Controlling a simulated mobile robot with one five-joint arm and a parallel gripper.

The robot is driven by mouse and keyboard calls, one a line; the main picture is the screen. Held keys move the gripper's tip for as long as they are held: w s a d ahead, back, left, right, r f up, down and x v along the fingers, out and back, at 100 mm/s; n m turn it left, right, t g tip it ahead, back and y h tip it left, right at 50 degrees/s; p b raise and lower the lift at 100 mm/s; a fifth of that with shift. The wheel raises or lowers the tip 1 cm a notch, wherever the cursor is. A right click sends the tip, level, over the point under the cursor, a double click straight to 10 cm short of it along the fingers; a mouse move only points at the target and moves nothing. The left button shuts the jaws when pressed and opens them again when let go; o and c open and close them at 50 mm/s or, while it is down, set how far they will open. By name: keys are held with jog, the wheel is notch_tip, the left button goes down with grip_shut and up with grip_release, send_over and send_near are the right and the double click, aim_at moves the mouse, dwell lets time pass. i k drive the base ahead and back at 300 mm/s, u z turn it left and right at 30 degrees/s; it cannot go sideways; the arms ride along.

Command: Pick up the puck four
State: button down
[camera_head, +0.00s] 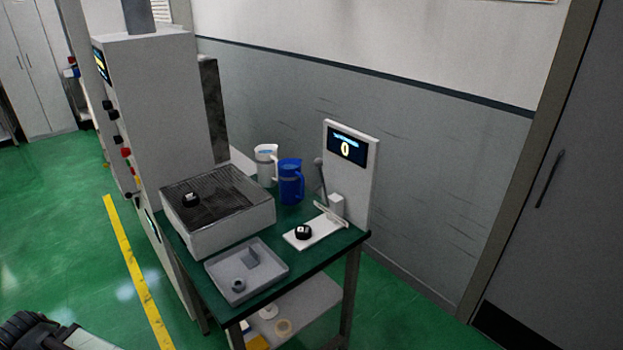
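A small black puck with a white mark on top (303,231) lies on the white plate (325,228) of the display stand, at the table's right. A second dark puck-like piece with a white mark (190,199) sits on the dark grille of the grey box (232,222) at the table's left. The marks are too small to read, so I cannot tell which is puck four. My gripper's fingers do not show. A dark part at the lower left corner looks like part of my arm.
The green-topped table (315,261) also bears a blue jug (290,182), a white jug (265,167) and a grey tray (268,272) with a small ring and block. The stand's screen (347,148) reads 0. A tall grey cabinet (160,115) stands left.

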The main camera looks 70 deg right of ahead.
aim_at(302, 232)
jog(key=z, duration=0.15)
jog(key=k, duration=1.8)
jog(key=z, duration=1.35)
jog(key=i, duration=1)
jog(key=z, duration=0.05)
